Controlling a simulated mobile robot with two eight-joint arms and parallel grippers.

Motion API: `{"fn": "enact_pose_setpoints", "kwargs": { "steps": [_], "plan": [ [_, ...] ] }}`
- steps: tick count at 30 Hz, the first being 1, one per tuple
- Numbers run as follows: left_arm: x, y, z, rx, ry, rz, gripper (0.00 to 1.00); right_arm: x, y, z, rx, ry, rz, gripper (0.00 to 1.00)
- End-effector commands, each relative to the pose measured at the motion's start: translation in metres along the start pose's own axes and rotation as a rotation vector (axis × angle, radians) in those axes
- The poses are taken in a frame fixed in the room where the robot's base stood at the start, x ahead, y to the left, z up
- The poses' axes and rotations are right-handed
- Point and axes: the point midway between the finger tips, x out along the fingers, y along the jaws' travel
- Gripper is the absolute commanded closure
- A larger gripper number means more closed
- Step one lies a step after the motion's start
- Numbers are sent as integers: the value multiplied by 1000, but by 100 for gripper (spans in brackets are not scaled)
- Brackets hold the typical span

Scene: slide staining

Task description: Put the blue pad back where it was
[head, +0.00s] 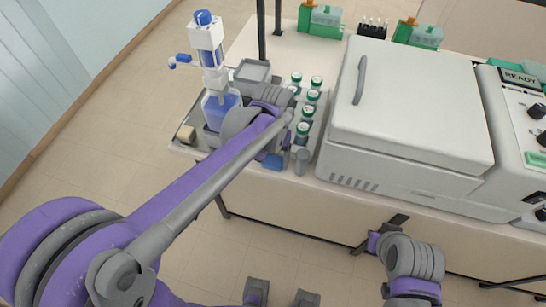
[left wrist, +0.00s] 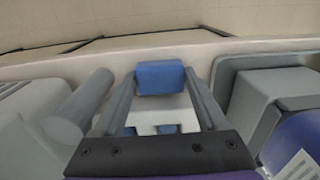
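The blue pad (head: 272,162) is a small block at the front edge of the table in the head view, partly hidden by my left arm. In the left wrist view the pad (left wrist: 160,77) sits between the two fingertips of my left gripper (left wrist: 159,85), with a finger against each side.
Several green-capped jars (head: 307,111) stand right of my left wrist. A large white lidded machine (head: 410,110) fills the right.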

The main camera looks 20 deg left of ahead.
Motion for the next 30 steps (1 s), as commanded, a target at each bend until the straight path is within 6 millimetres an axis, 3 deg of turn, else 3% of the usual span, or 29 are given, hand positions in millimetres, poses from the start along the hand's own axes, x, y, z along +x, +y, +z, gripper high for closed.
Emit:
{"fn": "enact_pose_setpoints", "kwargs": {
  "steps": [1, 4, 14, 30],
  "plan": [
    [0, 0, 0, 0, 0, 0, 16, 0, 0, 0, 0, 0, 0, 100],
    [0, 0, 0, 0, 0, 0, 0, 0, 0, 0, 0, 0, 0, 100],
    [-7, 0, 0, 0, 0, 0, 0, -3, 0, -3, 0, 2, 0, 100],
    [-108, 0, 0, 0, 0, 0, 0, -11, 0, -10, 0, 8, 0, 100]
  ]
}}
